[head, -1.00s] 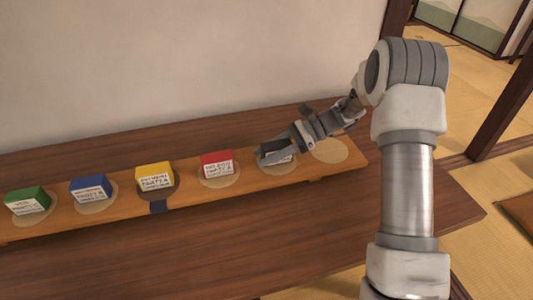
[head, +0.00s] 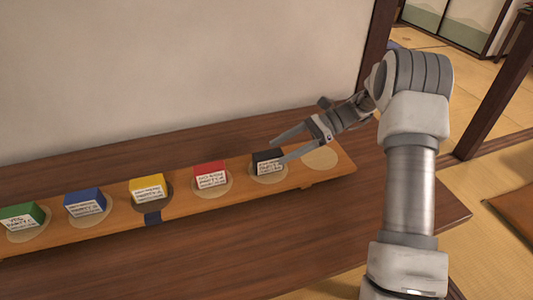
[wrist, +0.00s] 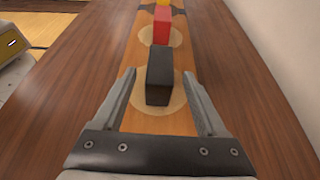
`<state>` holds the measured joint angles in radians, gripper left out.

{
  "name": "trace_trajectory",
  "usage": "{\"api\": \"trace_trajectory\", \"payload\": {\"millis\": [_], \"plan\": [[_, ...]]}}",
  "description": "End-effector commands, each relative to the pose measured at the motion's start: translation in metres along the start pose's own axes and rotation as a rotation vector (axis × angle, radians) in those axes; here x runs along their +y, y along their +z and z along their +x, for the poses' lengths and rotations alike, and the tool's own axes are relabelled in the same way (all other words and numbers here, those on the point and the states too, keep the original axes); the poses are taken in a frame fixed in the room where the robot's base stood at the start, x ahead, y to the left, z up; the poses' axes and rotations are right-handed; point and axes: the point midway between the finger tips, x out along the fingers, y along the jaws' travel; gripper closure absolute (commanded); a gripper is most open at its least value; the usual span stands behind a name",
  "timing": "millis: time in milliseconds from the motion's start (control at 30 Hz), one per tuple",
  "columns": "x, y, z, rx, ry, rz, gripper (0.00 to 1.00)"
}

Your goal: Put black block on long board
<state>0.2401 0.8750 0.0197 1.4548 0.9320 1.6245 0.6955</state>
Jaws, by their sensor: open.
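The black block (head: 267,161) stands on the long board (head: 340,164), on a pale round spot near the board's right end. In the wrist view the black block (wrist: 159,77) sits ahead of and between my two open fingers. My gripper (head: 277,149) is open and empty beside the block, with its fingertips near it in the head view. In the wrist view my gripper (wrist: 160,95) shows a clear gap on either side of the block. Part of the block's label side is hidden by a finger in the head view.
A red block (head: 210,174), a yellow block (head: 148,188), a blue block (head: 86,202) and a green block (head: 21,216) stand in a row on the board. A bare round spot (head: 320,157) is at its right end. The table (head: 240,240) in front is clear.

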Motion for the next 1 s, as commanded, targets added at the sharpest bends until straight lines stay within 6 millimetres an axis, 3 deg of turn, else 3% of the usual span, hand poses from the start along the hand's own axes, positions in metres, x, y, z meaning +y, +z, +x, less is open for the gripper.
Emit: {"api": "trace_trajectory", "payload": {"millis": [200,333,467,700,1000], "plan": [[0.0,0.001,-0.033,0.0,-0.001,-0.001,0.26],[0.001,0.004,-0.04,0.011,0.001,-0.009,0.26],[0.009,0.022,-0.041,0.078,0.014,-0.062,0.26],[0.048,0.076,-0.042,0.323,0.066,-0.265,0.26],[0.114,0.126,-0.043,0.635,0.154,-0.555,0.26]]}}
